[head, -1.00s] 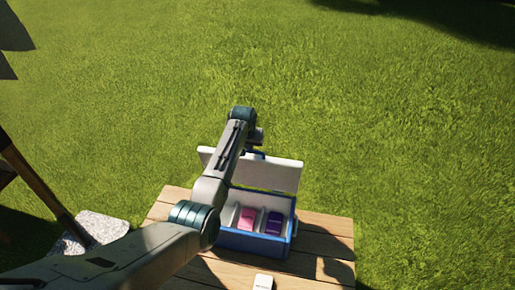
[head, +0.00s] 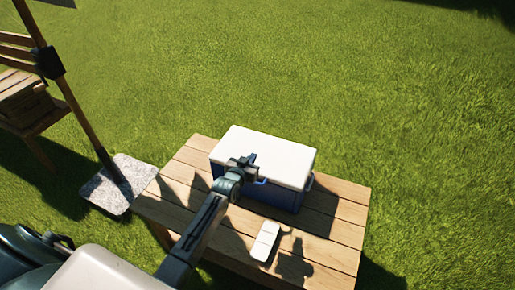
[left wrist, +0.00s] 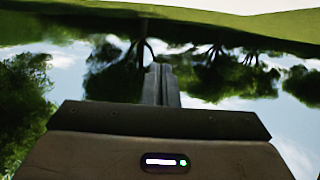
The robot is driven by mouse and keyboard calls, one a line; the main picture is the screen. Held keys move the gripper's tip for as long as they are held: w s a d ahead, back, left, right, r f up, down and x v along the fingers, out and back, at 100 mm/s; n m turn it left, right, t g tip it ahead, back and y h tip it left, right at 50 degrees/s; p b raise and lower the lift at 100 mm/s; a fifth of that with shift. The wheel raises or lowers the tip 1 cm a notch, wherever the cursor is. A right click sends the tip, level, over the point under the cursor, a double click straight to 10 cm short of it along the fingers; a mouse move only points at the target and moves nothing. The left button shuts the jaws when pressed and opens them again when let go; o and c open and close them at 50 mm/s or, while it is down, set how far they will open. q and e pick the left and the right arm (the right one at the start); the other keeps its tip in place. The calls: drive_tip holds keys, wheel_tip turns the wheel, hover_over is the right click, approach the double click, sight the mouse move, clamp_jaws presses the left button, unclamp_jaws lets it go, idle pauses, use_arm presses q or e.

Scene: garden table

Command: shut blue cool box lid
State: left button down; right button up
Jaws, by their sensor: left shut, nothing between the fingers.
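The blue cool box (head: 278,194) stands on the wooden table, its white lid (head: 270,150) lying flat over the top. From here the lid looks closed, and the inside of the box is hidden. My left gripper (head: 247,160) is shut and empty at the front left edge of the lid, close to it; I cannot tell whether it touches. In the left wrist view the shut fingers (left wrist: 160,85) point up against trees and sky, with no box in sight. My right gripper is not in view.
A white item (head: 265,241) lies on the wooden table (head: 335,225) in front of the box. A stone-like slab (head: 118,184) with a pole and wooden furniture (head: 25,105) are at the left. Bare planks lie right of the box; grass surrounds the table.

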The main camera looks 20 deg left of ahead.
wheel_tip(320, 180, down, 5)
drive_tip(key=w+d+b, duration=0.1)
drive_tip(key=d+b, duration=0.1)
drive_tip(key=b, duration=0.2)
use_arm(q)
drive_tip(key=s+f+b, duration=0.2)
drive_tip(key=s+f, duration=0.1)
drive_tip(key=f, duration=0.8)
drive_tip(key=shift+s+f+b, duration=0.35)
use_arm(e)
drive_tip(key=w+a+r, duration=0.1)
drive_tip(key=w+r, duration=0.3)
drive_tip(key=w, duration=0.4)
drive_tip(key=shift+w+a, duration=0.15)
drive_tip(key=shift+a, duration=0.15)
use_arm(q)
drive_tip(key=shift+d+f, duration=0.1)
wheel_tip(320, 180, up, 6)
drive_tip(key=w+p, duration=0.1)
drive_tip(key=p, duration=0.3)
drive_tip(key=s+f+b, duration=0.1)
drive_tip(key=s, duration=0.8)
drive_tip(key=shift+s+f, duration=0.25)
drive_tip(key=shift+f, duration=0.1)
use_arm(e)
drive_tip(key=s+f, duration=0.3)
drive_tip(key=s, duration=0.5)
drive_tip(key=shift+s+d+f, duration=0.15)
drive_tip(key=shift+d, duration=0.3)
